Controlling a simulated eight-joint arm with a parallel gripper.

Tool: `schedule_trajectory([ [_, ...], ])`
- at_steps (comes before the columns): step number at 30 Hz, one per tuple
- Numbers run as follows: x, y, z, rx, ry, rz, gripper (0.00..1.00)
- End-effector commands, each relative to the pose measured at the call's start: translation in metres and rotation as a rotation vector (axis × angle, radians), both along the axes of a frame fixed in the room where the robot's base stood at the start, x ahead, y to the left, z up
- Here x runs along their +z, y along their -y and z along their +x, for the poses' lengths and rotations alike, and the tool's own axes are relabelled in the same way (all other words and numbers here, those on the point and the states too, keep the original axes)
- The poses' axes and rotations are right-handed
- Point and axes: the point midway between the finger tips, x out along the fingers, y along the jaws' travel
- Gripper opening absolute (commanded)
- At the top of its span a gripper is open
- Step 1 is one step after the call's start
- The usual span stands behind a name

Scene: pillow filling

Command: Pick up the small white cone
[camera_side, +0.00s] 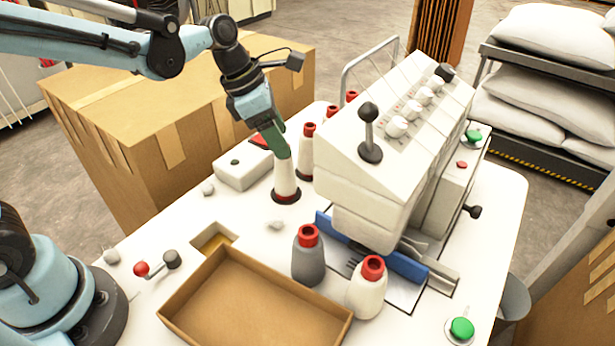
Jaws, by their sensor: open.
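A small white cone (286,178) stands upright on a dark disc on the white table, left of the machine. My gripper (281,150) points down at the top of this cone, its green fingers open. The fingers hide the cone's top, and I cannot tell whether they are around it or touching it. Another white cone with a red top (367,290) stands at the front, next to a grey cone with a red top (309,258).
The white machine (385,150) with a black lever stands right of my gripper. More red-topped cones (307,140) stand close behind it. A switch box (240,168) lies to the left. An open cardboard tray (250,300) is at the front. A large carton (180,105) stands behind.

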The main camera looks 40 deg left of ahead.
Motion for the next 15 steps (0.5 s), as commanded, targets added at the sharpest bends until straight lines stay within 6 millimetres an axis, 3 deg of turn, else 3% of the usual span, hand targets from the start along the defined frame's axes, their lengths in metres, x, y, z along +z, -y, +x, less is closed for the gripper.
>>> schedule_trajectory([
  [5, -0.008, 0.002, 0.001, 0.000, 0.000, 0.000, 0.65],
  [15, -0.046, 0.012, 0.008, -0.001, 0.000, 0.000, 0.65],
])
